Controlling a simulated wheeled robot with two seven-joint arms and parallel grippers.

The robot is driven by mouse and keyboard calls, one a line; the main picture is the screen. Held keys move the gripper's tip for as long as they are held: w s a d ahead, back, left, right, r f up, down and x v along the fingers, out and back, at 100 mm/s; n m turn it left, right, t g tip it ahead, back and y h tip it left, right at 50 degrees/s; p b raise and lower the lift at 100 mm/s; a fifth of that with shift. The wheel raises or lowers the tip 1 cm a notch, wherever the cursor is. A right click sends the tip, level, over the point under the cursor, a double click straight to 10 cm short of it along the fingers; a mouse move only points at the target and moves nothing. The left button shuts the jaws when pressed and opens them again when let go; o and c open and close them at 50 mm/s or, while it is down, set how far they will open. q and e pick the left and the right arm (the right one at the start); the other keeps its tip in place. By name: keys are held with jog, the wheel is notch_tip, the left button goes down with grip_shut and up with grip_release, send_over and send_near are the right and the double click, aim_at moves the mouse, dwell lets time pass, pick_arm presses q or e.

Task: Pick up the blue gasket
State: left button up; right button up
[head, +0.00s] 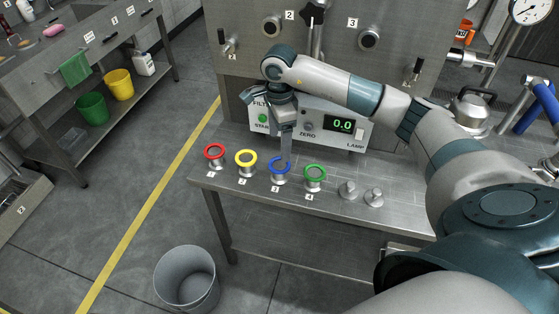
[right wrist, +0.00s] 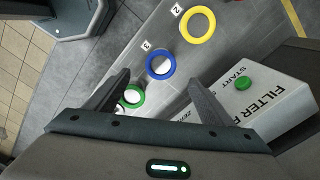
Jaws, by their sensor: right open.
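The blue gasket (head: 280,165) is a ring resting on a short metal post at the spot marked 3, between the yellow and green gaskets. It also shows in the right wrist view (right wrist: 160,66), beyond the fingertips. My left gripper is not in view.
Red (head: 214,152), yellow (head: 246,158) and green (head: 315,173) gaskets stand on posts beside it. The filter box (head: 345,128) with its display is close behind. Two bare posts (head: 348,189) are at right. A grey bin (head: 187,280) stands on the floor in front.

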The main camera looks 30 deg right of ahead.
aim_at(279, 164)
jog(key=shift+f+p, duration=0.35)
jog(key=shift+f, duration=1.15)
jog(key=shift+a+f+p, duration=0.1)
jog(key=shift+f+p, duration=0.7)
jog(key=shift+p, duration=0.15)
notch_tip(279, 164, down, 3)
jog(key=shift+w+f+p, duration=0.1)
jog(key=shift+f+p, duration=0.1)
jog(key=shift+p, duration=0.6)
jog(key=shift+f, duration=0.1)
jog(key=shift+f+b, duration=0.2)
jog(key=shift+b, duration=0.3)
jog(key=c, duration=1.1)
